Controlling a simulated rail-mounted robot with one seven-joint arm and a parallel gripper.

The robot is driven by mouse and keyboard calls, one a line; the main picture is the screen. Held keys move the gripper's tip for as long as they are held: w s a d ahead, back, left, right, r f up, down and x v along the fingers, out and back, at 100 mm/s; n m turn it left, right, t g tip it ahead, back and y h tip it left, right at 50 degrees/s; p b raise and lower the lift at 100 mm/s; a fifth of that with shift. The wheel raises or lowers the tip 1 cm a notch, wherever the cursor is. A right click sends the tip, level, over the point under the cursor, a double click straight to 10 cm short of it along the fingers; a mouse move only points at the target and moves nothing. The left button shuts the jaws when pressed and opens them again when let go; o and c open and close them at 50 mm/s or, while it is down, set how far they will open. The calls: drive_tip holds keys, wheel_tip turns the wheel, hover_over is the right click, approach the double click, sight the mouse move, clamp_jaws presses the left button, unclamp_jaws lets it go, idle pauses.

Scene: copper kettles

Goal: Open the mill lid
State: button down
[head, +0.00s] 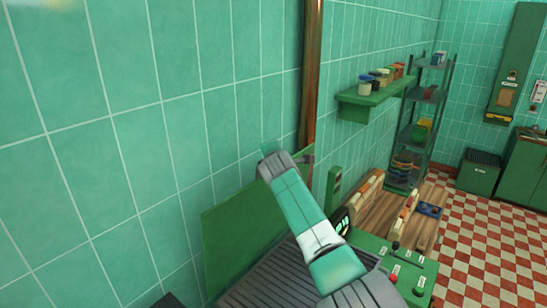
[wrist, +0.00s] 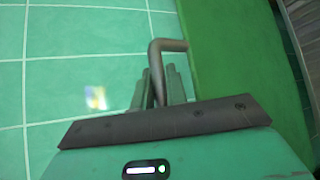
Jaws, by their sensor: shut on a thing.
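The mill lid is a flat green panel (head: 228,232) standing steeply raised near the tiled wall in the head view. Its green face (wrist: 225,50) fills the right of the wrist view. A grey bent handle (wrist: 167,45) sticks out from the lid's edge. My gripper (wrist: 159,82) is shut on the handle's shaft, with a finger on each side. In the head view my arm crosses in front of the lid's right part and hides much of it, and I cannot make out the fingers there. A dark grey ridged surface (head: 262,284) lies below the lid.
The green tiled wall is close behind the lid, with a copper pipe (head: 312,75) running up it. A green control panel with levers (head: 408,270) stands at lower right. Wooden benches, a wall shelf (head: 372,100) and a rack (head: 425,110) are farther right. The checkered floor is open.

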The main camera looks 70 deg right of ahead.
drive_tip(key=c, duration=1.4)
unclamp_jaws()
drive_tip(key=b+v, duration=0.1)
drive_tip(key=v, duration=0.7)
drive_tip(key=shift+w, duration=0.1)
